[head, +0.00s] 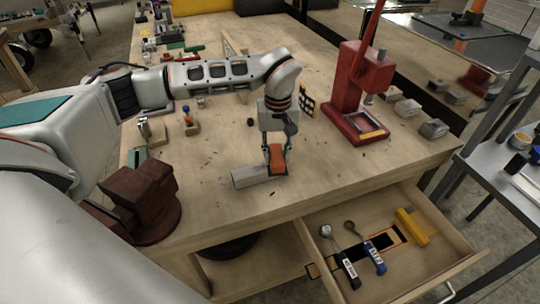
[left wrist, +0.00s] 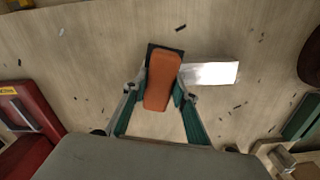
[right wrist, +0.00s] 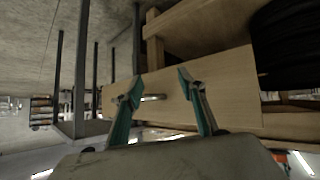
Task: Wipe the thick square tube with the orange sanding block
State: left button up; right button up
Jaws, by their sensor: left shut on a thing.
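My left gripper (head: 277,148) is shut on the orange sanding block (head: 277,158) and holds it over the bench, dark sanding face down. The thick square tube (head: 250,178) is a short pale metal piece lying on the bench. In the left wrist view the sanding block (left wrist: 161,78) is at the left end of the tube (left wrist: 212,73). I cannot tell whether the block touches the tube or is just above it. My right gripper (right wrist: 158,88) is open and empty, seen only in the right wrist view, in front of the drawer front and its handle.
A red press (head: 352,95) stands on the bench to the right, with small metal blocks (head: 407,108) beside it. A dark red vise (head: 145,200) is at the front left corner. Bench around the tube is clear except for shavings.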

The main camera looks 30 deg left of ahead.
aim_at(253, 170)
pick_arm(q)
jog(key=shift+w, duration=0.1)
jog(key=shift+s+a+f, duration=0.1)
jog(key=shift+s+a, duration=1.1)
jog(key=shift+s, duration=0.3)
jog(key=shift+s+a, duration=1.15)
jog(key=shift+s, duration=0.2)
jog(key=shift+r, duration=3.15)
jog(key=shift+w, duration=0.1)
